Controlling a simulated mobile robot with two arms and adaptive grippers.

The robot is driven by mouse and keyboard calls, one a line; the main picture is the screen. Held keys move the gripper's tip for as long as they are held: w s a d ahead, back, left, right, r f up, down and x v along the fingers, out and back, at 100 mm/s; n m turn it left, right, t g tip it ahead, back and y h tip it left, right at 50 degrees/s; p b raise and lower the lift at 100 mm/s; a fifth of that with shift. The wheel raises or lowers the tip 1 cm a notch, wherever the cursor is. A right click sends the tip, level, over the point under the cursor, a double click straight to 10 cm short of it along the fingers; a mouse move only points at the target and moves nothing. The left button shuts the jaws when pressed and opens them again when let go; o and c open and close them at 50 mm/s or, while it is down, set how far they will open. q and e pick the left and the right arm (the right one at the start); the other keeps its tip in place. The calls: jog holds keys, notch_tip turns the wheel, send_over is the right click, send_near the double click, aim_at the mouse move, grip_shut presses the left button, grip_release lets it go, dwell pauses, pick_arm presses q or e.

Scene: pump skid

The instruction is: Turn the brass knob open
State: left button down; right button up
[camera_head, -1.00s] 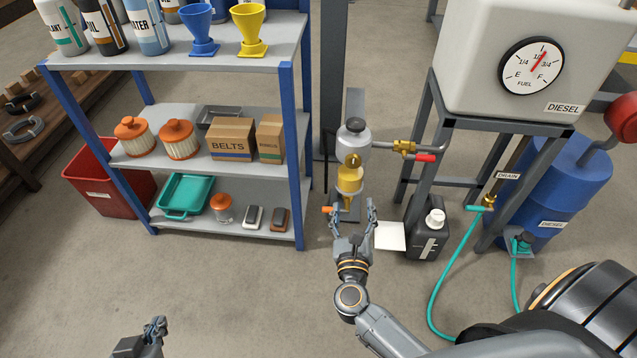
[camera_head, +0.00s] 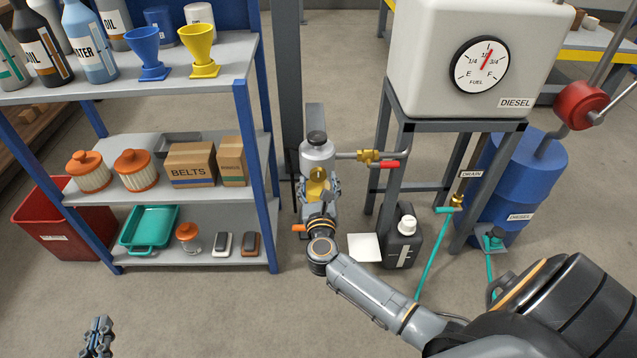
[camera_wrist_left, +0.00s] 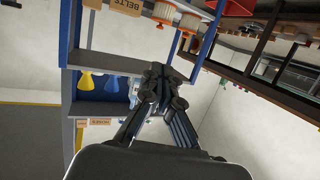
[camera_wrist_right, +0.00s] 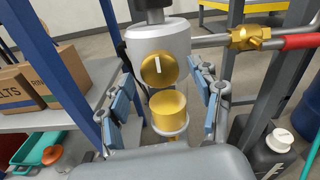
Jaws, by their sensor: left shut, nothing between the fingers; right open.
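The brass knob (camera_wrist_right: 159,69) is a round disc with a white mark on the front of a grey filter housing (camera_wrist_right: 158,40). The mark stands almost upright in the right wrist view. The knob also shows in the head view (camera_head: 316,173), partly behind my right gripper (camera_head: 318,189). A brass cup (camera_wrist_right: 168,108) is below the knob. My right gripper (camera_wrist_right: 166,96) is open, its fingers on either side of the knob and cup; I see gaps there in the right wrist view. My left gripper (camera_head: 98,336) is shut and empty, low at the left; it also shows in the left wrist view (camera_wrist_left: 155,82).
A brass valve with a red lever (camera_head: 388,165) sits on the pipe right of the housing. A shelf unit (camera_head: 262,190) stands at the left. A black jug (camera_head: 401,243) and the diesel tank's stand (camera_head: 392,135) are at the right. The front floor is clear.

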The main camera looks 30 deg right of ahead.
pick_arm(q)
jog(key=shift+w+d+r, duration=0.1)
jog(key=shift+r, duration=0.2)
pick_arm(e)
jog(key=shift+w+d, duration=0.15)
jog(key=shift+w, duration=0.15)
